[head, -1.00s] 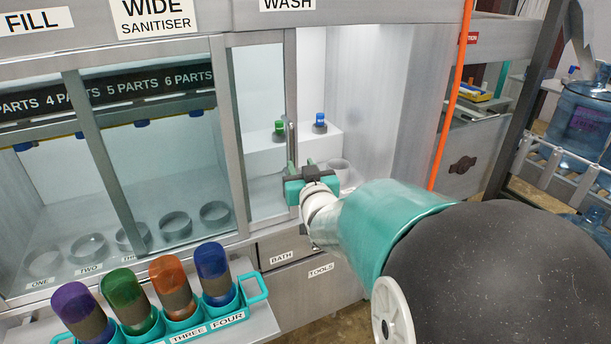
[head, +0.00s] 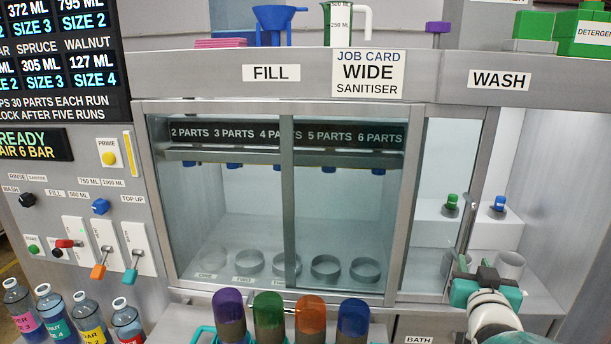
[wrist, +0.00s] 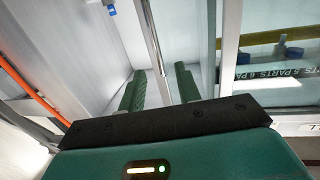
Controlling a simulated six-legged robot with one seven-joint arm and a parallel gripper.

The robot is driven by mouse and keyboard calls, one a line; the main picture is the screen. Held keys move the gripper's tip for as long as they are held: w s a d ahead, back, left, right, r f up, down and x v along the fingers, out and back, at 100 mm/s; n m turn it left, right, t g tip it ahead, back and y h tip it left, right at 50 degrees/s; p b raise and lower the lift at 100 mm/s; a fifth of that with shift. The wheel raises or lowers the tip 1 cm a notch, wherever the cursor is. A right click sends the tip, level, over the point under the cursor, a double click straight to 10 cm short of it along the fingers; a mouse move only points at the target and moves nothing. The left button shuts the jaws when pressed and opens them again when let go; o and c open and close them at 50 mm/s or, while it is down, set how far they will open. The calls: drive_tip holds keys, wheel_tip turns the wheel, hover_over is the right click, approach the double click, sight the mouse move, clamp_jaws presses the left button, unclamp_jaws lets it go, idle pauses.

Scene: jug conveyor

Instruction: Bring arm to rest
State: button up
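My gripper (head: 474,266) is at the lower right of the head view, in front of the wash bay's glass door (head: 437,205). A vertical metal bar (wrist: 153,45) shows beyond the fingers, along the door edge. I cannot tell whether a finger touches it. My arm reaches in from the bottom right of the head view.
Green-topped (head: 450,206) and blue-topped (head: 498,208) items stand on a white ledge in the wash bay. Several labelled bottles (head: 88,318) stand at lower left, below a switch panel (head: 75,200).

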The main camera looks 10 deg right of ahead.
drive_tip(key=s+a+f+n+g+y, duration=0.2)
drive_tip(key=s+a+g, duration=0.3)
drive_tip(key=s+a, duration=0.3)
drive_tip(key=s+a+f+n+g+y, duration=0.2)
drive_tip(key=s+a+g+y, duration=0.2)
drive_tip(key=s+a, duration=0.4)
drive_tip(key=a+g, duration=0.1)
drive_tip(key=a, duration=0.6)
drive_tip(key=shift+a+f+n+y, duration=0.2)
drive_tip(key=shift+n+y, duration=0.1)
drive_tip(key=shift+y, duration=0.1)
